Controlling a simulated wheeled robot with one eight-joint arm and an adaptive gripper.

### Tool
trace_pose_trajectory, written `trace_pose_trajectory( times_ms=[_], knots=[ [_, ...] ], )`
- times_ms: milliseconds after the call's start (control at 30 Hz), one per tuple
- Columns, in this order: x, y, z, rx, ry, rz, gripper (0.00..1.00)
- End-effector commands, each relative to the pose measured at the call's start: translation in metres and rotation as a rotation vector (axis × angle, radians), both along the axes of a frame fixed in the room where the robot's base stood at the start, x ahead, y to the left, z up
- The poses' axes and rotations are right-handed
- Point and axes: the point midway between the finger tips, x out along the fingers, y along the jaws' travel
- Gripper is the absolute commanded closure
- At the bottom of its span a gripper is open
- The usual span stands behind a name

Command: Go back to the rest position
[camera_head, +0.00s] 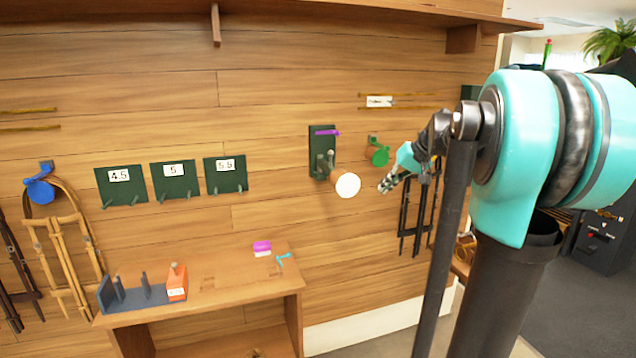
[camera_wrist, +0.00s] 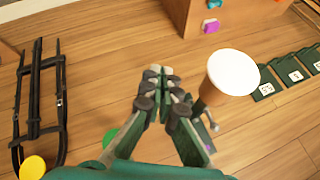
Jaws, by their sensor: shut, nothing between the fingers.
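My gripper (camera_head: 387,184) is shut and empty in front of the plank wall, to the right of a white-ended round post (camera_head: 347,185) on a dark green wall plate (camera_head: 318,139). In the wrist view my gripper (camera_wrist: 160,75) has its fingertips together, and the post's white face (camera_wrist: 233,72) is just right of them. They look apart, though depth is hard to judge. My teal and black arm covers the right part of the head view.
A green disc hook (camera_head: 378,154) and dark straps (camera_head: 404,215) hang beside my gripper. Numbered green plates (camera_head: 173,181) are on the wall to the left. A wooden bench (camera_head: 215,285) holds an orange box (camera_head: 177,282). Floor shows at the right.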

Motion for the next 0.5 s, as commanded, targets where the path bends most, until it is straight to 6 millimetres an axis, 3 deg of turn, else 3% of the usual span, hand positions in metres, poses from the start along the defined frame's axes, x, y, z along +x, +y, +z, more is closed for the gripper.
trace_pose_trajectory(
  times_ms=[33, 200, 400, 500],
  knots=[
    [-0.022, 0.01, -0.029, -0.036, 0.019, 0.001, 1.0],
    [-0.097, 0.025, -0.121, -0.17, 0.075, -0.018, 1.0],
    [-0.193, 0.027, -0.215, -0.324, 0.105, -0.049, 1.0],
    [-0.235, 0.023, -0.25, -0.388, 0.108, -0.062, 1.0]
  ],
)
